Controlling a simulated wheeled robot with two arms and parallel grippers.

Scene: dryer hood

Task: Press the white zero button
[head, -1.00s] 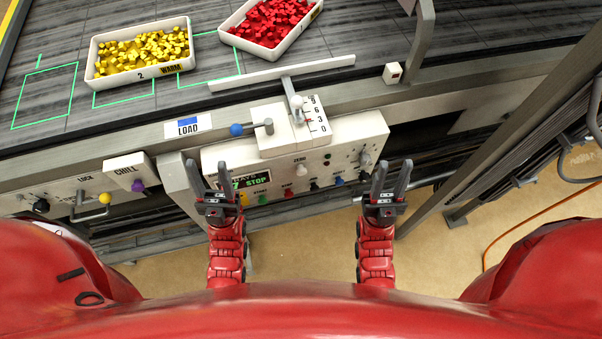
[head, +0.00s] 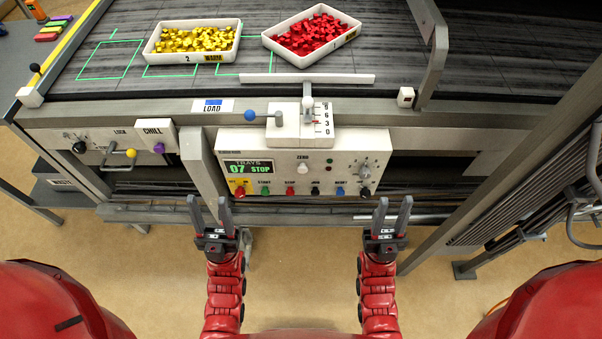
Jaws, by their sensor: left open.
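The white zero button (head: 303,168) sits on the front of the white control panel (head: 228,150), under the label ZERO. It is fully in view and nothing touches it. The panel's display (head: 248,167) reads TRAYS 07 STOP. A row of coloured buttons runs along the panel's lower edge. My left gripper (head: 210,210) is open and empty, below and left of the panel. My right gripper (head: 392,213) looks open and empty, below the panel's right end. Both are apart from the panel.
A yellow-filled tray (head: 151,50) and a red-filled tray (head: 345,40) stand on the conveyor. A lever (head: 308,104) and a blue knob (head: 249,115) stick out above the panel. A grey post (head: 203,165) is left of it. A slanted frame (head: 500,170) stands right.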

